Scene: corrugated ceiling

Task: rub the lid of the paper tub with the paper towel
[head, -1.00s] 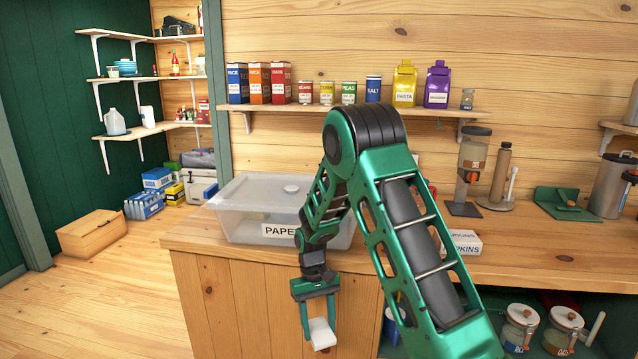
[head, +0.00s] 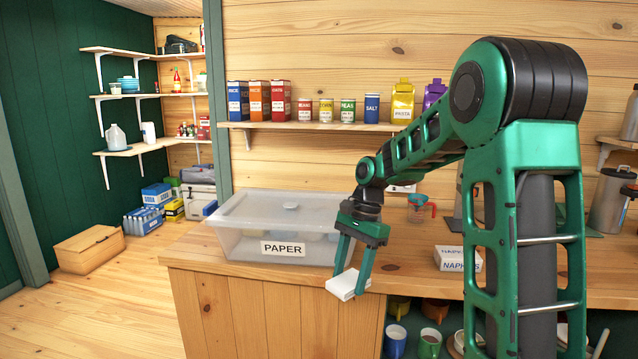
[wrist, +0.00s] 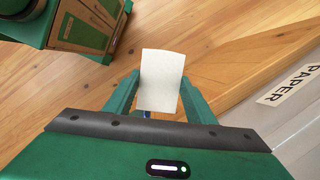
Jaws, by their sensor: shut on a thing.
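The paper tub (head: 238,243) is a translucent box labelled PAPER on the left end of the wooden counter. Its pale lid (head: 262,208) is on, with a small knob in the middle. My gripper (head: 352,284) is in front of the counter's edge, right of and lower than the tub. It is shut on a folded white paper towel (head: 344,284). In the wrist view the paper towel (wrist: 162,82) sits between the green fingers, and the tub's labelled side (wrist: 300,118) shows at the right. The towel is apart from the tub.
A white napkins box (head: 457,259) and a red-handled measuring cup (head: 421,209) stand on the counter (head: 405,275) to the right. A shelf (head: 320,126) with boxes and cans runs above. Mugs stand below the counter. Space above the lid is free.

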